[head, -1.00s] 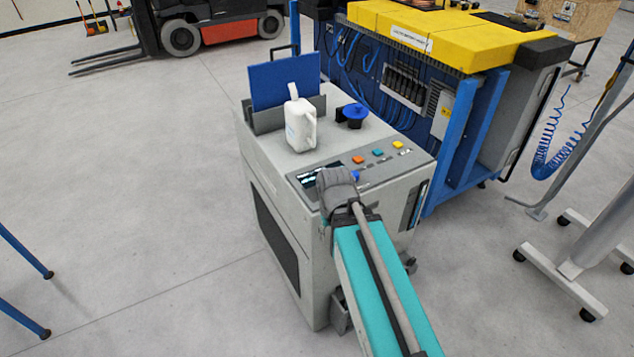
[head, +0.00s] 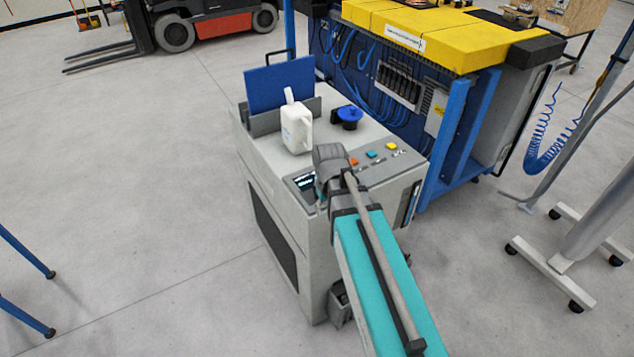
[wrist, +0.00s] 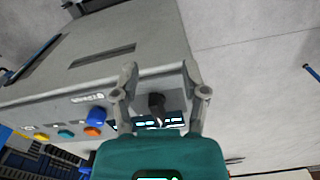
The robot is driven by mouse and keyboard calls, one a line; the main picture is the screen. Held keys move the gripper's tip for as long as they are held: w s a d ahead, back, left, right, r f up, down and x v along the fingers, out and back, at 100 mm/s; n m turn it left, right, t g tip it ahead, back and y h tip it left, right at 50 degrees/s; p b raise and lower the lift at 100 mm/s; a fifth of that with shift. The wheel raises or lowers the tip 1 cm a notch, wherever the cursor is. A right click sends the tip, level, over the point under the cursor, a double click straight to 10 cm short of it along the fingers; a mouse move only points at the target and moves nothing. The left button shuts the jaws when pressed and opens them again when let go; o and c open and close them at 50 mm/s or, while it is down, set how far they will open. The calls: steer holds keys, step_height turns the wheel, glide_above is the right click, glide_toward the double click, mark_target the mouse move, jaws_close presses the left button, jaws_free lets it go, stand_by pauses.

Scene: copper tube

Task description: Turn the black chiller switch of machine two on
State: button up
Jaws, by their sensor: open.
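The grey chiller cabinet (head: 330,240) stands in the middle of the head view, with its control panel along the front edge of the top. In the wrist view a black switch knob (wrist: 156,103) sits on the panel beside a lit display (wrist: 150,121). My gripper (wrist: 160,84) is open, with one finger on each side of the black knob. I cannot tell whether the fingers touch it. In the head view my gripper (head: 328,160) is over the panel and hides the knob. The display (head: 304,182) shows partly there.
A white jug (head: 297,128) and a blue cap (head: 350,117) stand on the cabinet top, before a blue panel (head: 280,84). Orange (wrist: 92,132), teal and yellow buttons and a blue knob (wrist: 96,115) line the panel. A yellow-topped machine (head: 440,32) stands behind.

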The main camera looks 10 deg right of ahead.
steer(key=w+r+n+p, duration=0.2)
steer(key=w+r+p, duration=0.7)
steer(key=w+r, duration=0.1)
steer(key=shift+w+r, duration=0.3)
steer(key=shift+f, duration=0.3)
step_height(320, 180, down, 13)
steer(key=b, duration=1.3)
steer(key=shift+f+b, duration=0.15)
steer(key=shift+b, duration=0.25)
steer(key=shift+c, duration=0.3)
jaws_close()
steer(key=shift+a, duration=0.15)
